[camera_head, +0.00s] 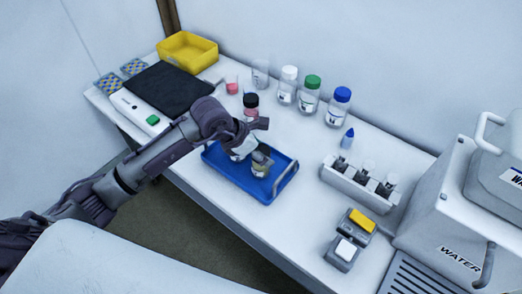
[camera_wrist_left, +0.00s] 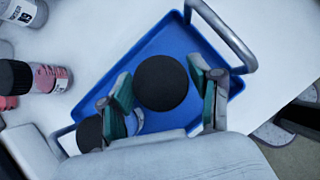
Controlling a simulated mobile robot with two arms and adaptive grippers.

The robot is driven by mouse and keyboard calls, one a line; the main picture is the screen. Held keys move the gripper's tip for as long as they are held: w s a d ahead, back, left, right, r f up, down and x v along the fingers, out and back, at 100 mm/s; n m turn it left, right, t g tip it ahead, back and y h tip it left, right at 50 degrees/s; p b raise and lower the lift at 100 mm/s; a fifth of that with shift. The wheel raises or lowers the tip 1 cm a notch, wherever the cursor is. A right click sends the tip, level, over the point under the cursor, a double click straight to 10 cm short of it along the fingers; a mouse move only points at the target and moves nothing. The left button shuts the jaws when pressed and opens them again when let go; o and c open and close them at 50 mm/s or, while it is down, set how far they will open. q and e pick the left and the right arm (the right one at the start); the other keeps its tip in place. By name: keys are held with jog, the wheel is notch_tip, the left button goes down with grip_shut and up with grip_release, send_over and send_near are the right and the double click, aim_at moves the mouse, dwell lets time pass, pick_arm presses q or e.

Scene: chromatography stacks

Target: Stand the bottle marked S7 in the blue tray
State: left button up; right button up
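The blue tray (camera_head: 221,164) lies near the front edge of the bench; its rim and metal handle also show in the left wrist view (camera_wrist_left: 160,35). My left gripper (camera_head: 254,152) is low over the tray. In the left wrist view its green-padded fingers (camera_wrist_left: 165,95) stand apart on either side of a round black cap (camera_wrist_left: 162,83), with the bottle below hidden. A second black cap (camera_wrist_left: 90,133) shows beside the left finger. In the head view a small bottle (camera_head: 260,170) shows at the gripper, over the tray. I cannot read S7 on any label. My right gripper is not seen.
Behind the tray stand a black-and-pink bottle (camera_head: 251,106) and white-, green- (camera_head: 309,95) and blue-capped bottles (camera_head: 338,108). A white rack (camera_head: 345,183) stands right of the tray. A yellow bin (camera_head: 187,52) and black mat (camera_head: 168,88) lie at the far left.

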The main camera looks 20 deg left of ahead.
pick_arm(q)
jog(key=shift+o, duration=0.5)
jog(key=shift+r+p, duration=0.3)
jog(key=b+v, duration=0.1)
jog(key=v, duration=1)
jog(key=shift+s+a+r, duration=0.15)
jog(key=shift+r, duration=0.2)
